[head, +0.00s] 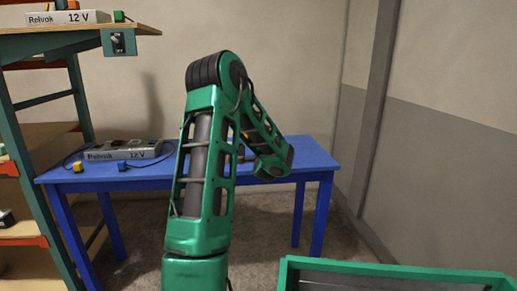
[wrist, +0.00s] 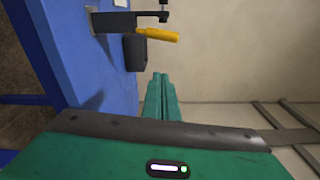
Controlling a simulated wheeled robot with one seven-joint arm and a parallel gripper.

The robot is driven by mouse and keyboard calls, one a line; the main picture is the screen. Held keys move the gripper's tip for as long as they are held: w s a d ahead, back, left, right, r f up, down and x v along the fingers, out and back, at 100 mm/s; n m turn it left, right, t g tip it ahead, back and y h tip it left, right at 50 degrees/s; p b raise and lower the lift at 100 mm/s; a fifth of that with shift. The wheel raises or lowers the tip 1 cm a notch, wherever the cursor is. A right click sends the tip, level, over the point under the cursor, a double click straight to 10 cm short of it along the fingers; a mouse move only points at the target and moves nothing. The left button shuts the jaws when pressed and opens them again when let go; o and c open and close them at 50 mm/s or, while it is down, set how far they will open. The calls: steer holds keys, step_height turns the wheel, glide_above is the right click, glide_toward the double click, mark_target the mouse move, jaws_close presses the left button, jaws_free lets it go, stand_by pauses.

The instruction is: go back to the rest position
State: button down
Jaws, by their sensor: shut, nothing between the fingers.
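My gripper (wrist: 162,98) shows in the wrist view, with its two green fingers together and nothing between them. In the head view my green arm rises in the middle, bends at the top and comes down over the right part of the blue table; the fingertips cannot be made out there. The grey console (head: 123,151), marked "Relvok 12 V", lies on the left part of the table, apart from my arm.
The blue table (head: 312,160) stands ahead. A yellow-handled item (wrist: 157,34) and a dark block (wrist: 135,52) are near the fingers in the wrist view. Shelving (head: 88,40) stands at left. A green-rimmed frame (head: 390,267) is at front right, below a bare wall.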

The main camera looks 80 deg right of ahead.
steer(key=shift+v, duration=1.85)
steer(key=w+a+f+n+t+y, duration=0.1)
steer(key=w+a+n+t+y, duration=0.25)
steer(key=w, duration=0.65)
steer(key=w+a+n+t+y, duration=0.1)
steer(key=w+a+n+y, duration=0.1)
steer(key=w+a+n, duration=0.6)
steer(key=w+a+f+n+y, duration=0.3)
steer(key=w+a+n+y, duration=0.3)
steer(key=w+a, duration=0.85)
steer(key=s+a+f+n+g+y, duration=0.2)
steer(key=a+n+y, duration=0.1)
steer(key=a, duration=0.8)
steer(key=s+a+n+g+y, duration=0.1)
steer(key=s+a+n+g, duration=0.2)
steer(key=s+a, duration=0.4)
steer(key=s+a+n+g+y, duration=0.2)
steer(key=s+a+n, duration=0.3)
steer(key=a, duration=0.9)
steer(key=s+g, duration=0.1)
steer(key=s, duration=0.2)
steer(key=shift+r+g, duration=0.2)
steer(key=shift+g, duration=0.15)
